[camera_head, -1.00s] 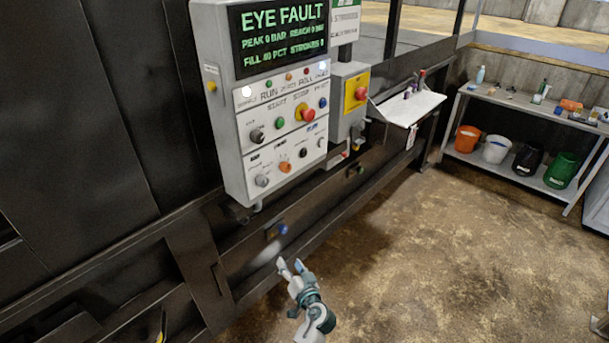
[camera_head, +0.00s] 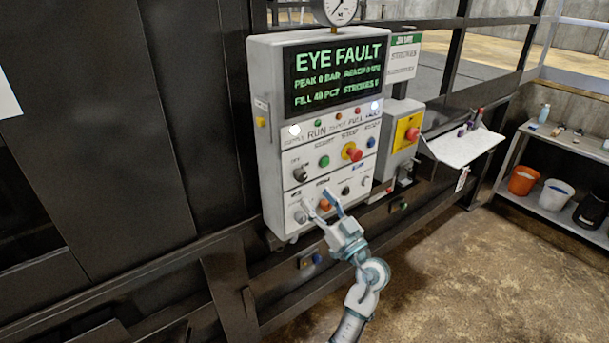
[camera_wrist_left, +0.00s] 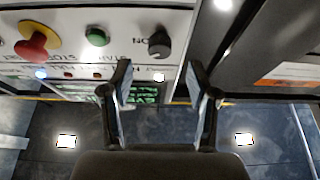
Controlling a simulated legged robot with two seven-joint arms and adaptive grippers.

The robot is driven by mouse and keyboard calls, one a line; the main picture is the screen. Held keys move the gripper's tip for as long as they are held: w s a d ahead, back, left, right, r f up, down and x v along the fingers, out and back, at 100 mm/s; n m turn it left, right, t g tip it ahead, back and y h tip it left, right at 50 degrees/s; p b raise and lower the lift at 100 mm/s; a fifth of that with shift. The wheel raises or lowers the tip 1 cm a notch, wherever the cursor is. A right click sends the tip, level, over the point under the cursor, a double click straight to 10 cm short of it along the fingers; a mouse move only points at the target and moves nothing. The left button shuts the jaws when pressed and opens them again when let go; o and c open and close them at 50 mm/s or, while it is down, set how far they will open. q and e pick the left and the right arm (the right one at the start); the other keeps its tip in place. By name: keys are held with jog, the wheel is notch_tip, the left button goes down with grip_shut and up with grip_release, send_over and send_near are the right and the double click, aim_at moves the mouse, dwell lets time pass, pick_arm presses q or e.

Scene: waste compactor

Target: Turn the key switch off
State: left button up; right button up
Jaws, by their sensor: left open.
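The grey control panel (camera_head: 262,130) stands upright with a screen reading EYE FAULT. A black rotary knob (camera_head: 300,174) is at the left of its upper control row; it also shows in the left wrist view (camera_wrist_left: 159,43). A silver round control (camera_head: 300,217) is at the left of the lower row. I cannot tell which of these two is the key switch. My left gripper (camera_head: 316,197) is open and empty in front of the lower row, partly covering it. In the left wrist view its fingers (camera_wrist_left: 157,68) point toward the panel, apart from the black knob. My right gripper is not in view.
A green button (camera_head: 324,161) and a red mushroom button (camera_head: 354,154) sit right of the black knob. An orange knob (camera_head: 325,204) is close to my fingers. Open floor lies in front.

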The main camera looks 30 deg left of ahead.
aim_at(303, 180)
pick_arm(q)
jog(key=p+x, duration=0.1)
jog(key=x, duration=0.4)
jog(key=shift+a+r, duration=0.2)
jog(key=shift+w+a+r+p, duration=0.3)
jog(key=shift+w+a+p, duration=0.1)
jog(key=shift+a, duration=0.2)
grip_shut()
